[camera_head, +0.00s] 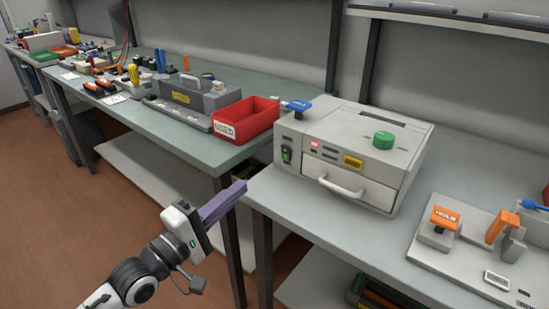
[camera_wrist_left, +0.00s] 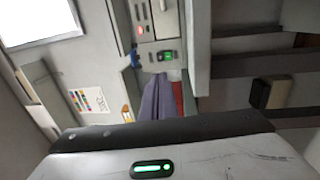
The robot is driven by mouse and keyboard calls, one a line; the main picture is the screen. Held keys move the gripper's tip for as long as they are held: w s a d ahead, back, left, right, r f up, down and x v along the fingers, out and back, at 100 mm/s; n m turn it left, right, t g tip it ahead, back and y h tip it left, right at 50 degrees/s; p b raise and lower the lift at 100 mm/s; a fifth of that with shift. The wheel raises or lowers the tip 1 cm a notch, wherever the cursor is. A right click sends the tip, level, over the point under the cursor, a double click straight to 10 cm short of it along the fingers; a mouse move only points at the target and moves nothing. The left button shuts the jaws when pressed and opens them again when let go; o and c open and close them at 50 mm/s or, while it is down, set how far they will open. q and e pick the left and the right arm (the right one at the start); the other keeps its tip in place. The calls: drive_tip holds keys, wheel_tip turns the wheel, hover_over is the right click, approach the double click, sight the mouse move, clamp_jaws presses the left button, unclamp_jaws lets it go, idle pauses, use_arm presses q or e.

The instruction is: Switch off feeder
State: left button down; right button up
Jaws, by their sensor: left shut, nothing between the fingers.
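The feeder (camera_head: 345,150) is a light grey box machine on the bench, with a front handle, a green knob (camera_head: 384,140) on top and a blue knob (camera_head: 299,105) at its rear left corner. A small green-lit switch (camera_head: 287,154) sits in a dark frame at the left of its front face. In the left wrist view the lit green switch (camera_wrist_left: 165,56) shows just beyond my fingertips. My left gripper (camera_head: 241,186), with purple-grey fingers, is shut and empty, below and left of the switch, apart from the machine. My right gripper is not in view.
A red bin (camera_head: 245,121) marked USED stands left of the feeder on the green-topped bench. A HOLD fixture (camera_head: 436,235) with orange parts sits at the right. The grey bench's front edge (camera_head: 330,245) lies near my left gripper, with a shelf below.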

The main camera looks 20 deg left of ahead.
use_arm(q)
approach(284, 149)
drive_tip(key=x, duration=0.5)
drive_tip(key=shift+w+b, duration=0.25)
drive_tip(key=shift+b, duration=0.1)
drive_tip(key=shift+w+d, duration=0.2)
drive_tip(key=shift+w, duration=0.25)
